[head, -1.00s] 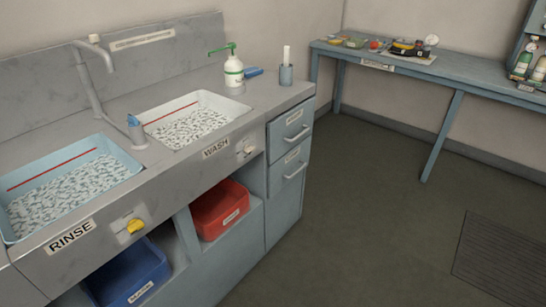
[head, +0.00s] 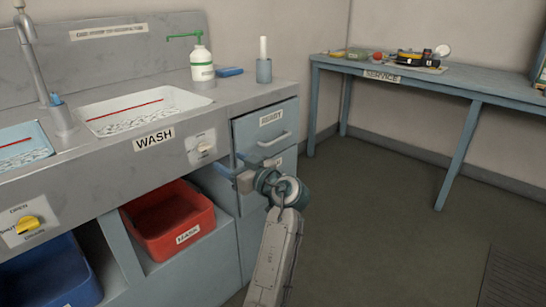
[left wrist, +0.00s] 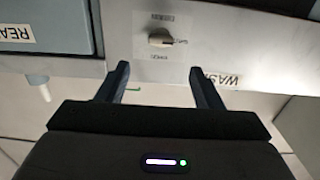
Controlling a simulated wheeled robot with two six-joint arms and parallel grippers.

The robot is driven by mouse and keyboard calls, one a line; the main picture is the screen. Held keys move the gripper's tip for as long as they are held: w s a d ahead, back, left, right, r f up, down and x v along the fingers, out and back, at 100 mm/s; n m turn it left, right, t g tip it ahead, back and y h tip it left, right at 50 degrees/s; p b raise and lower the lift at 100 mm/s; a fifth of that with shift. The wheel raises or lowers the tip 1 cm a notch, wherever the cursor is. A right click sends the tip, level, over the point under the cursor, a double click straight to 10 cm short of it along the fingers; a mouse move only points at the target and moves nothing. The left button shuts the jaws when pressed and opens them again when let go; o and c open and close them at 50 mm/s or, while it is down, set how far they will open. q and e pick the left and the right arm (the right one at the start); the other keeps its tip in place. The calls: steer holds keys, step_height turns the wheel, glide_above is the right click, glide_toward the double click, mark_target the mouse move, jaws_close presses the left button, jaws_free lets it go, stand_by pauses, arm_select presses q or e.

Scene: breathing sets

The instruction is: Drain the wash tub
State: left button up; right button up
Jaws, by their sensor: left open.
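The wash tub (head: 187,97) is a white basin set in the counter, with a red line on its wall and rippled water in it. Its WASH label (head: 154,139) is on the counter front. A pale knob (head: 203,147) sits on a plate right of the label; it also shows in the left wrist view (left wrist: 160,38), upside down. My left gripper (head: 236,167) is open and empty, in front of the cabinet, below and right of the knob. In the left wrist view its fingers (left wrist: 158,84) are apart, with the knob beyond the gap. My right gripper is not in view.
A drawer marked READY (head: 268,130) is right of the knob. A red bin (head: 165,240) and a blue bin (head: 50,280) stand in the shelf below. The rinse tub (head: 22,148) has a yellow knob (head: 27,225).

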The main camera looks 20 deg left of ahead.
mark_target(207, 149)
arm_select(q)
steer(key=x, duration=1)
steer(key=shift+w+a, duration=0.1)
steer(key=shift+a, duration=0.25)
